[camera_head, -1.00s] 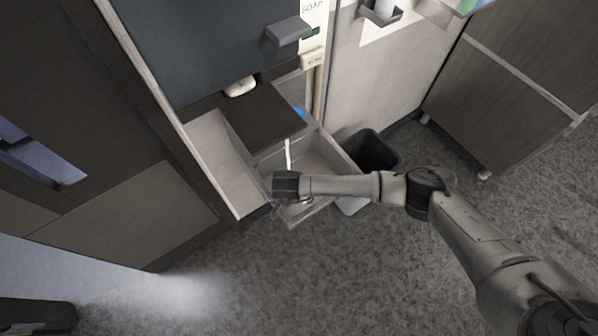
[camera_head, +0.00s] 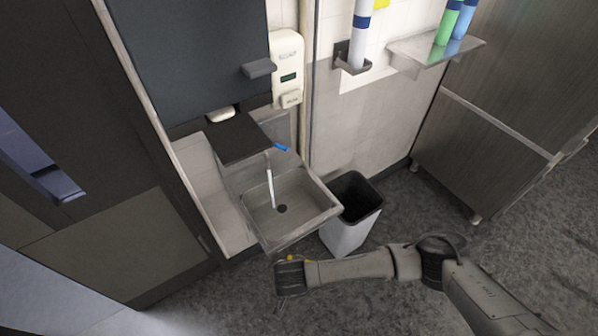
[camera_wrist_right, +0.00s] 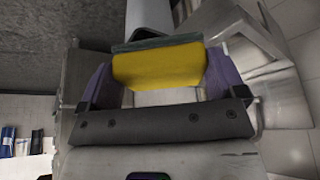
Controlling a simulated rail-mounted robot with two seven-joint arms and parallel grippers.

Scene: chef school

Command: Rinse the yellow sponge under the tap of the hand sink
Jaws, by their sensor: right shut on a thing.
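The yellow sponge (camera_wrist_right: 158,66) has a grey-green edge and sits between the purple fingers of my right gripper in the right wrist view. My right gripper (camera_head: 289,272) is shut on it. In the head view the gripper is in front of the hand sink (camera_head: 318,205), outside the basin, and only small yellow bits of the sponge show. A thin white streak (camera_head: 270,182), which looks like running water, drops from under the tap towards the round drain. A blue part (camera_head: 281,148) shows at the tap. My left gripper is not in view.
A bin (camera_head: 345,235) with a dark opening stands right of the sink. A soap dispenser (camera_head: 287,62) hangs on the wall above. A dark panel (camera_head: 238,138) covers the sink's back left. A small shelf (camera_head: 425,58) holds coloured bottles. The front floor is clear.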

